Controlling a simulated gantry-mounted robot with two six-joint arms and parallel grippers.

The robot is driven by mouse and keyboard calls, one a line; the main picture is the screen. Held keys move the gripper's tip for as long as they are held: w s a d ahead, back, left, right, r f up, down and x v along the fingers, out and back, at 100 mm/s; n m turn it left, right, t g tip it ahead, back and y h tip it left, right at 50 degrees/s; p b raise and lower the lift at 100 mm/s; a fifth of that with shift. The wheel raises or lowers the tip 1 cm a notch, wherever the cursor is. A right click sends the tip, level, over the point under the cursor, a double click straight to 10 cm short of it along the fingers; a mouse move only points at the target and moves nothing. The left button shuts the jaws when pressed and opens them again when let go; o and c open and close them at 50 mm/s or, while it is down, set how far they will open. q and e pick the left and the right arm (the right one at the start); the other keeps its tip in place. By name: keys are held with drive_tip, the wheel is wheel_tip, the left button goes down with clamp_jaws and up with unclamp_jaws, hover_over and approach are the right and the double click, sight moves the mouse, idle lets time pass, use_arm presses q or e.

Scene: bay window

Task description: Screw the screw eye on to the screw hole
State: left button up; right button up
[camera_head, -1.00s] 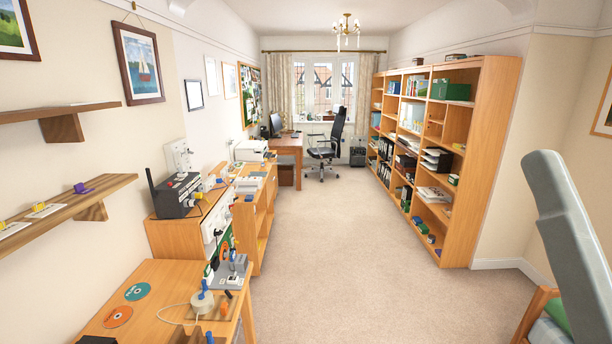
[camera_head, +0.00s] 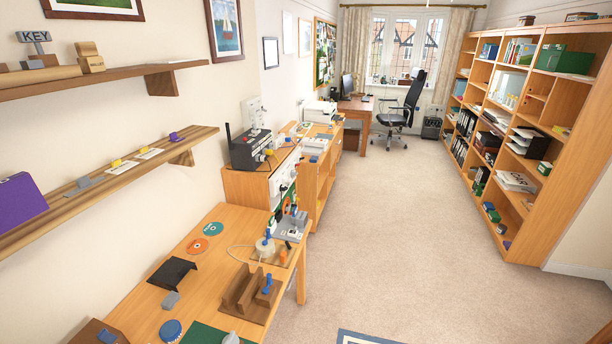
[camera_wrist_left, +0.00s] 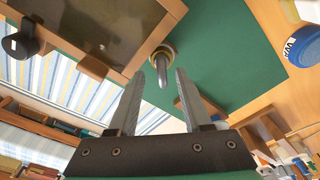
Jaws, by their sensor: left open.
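In the left wrist view, my left gripper (camera_wrist_left: 159,73) is open, with its two grey fingers spread and nothing held. Between and beyond the fingertips is a small grey metal piece with a brassy round base (camera_wrist_left: 163,52), on a green mat (camera_wrist_left: 218,45). It may be the screw eye or its hole; I cannot tell which, nor its exact distance from the fingers. In the head view, the green mat (camera_head: 203,336) shows at the bottom edge with a small greyish piece (camera_head: 231,339) on it. Neither gripper shows in the head view.
A blue round lid (camera_wrist_left: 298,45) lies beside the mat; it also shows in the head view (camera_head: 171,330).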

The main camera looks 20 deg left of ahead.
use_arm(q)
drive_tip(key=shift+a+r+p, duration=0.1)
drive_tip(key=shift+r+p, duration=2.6)
drive_tip(key=shift+r, duration=0.35)
drive_tip(key=shift+f, duration=0.1)
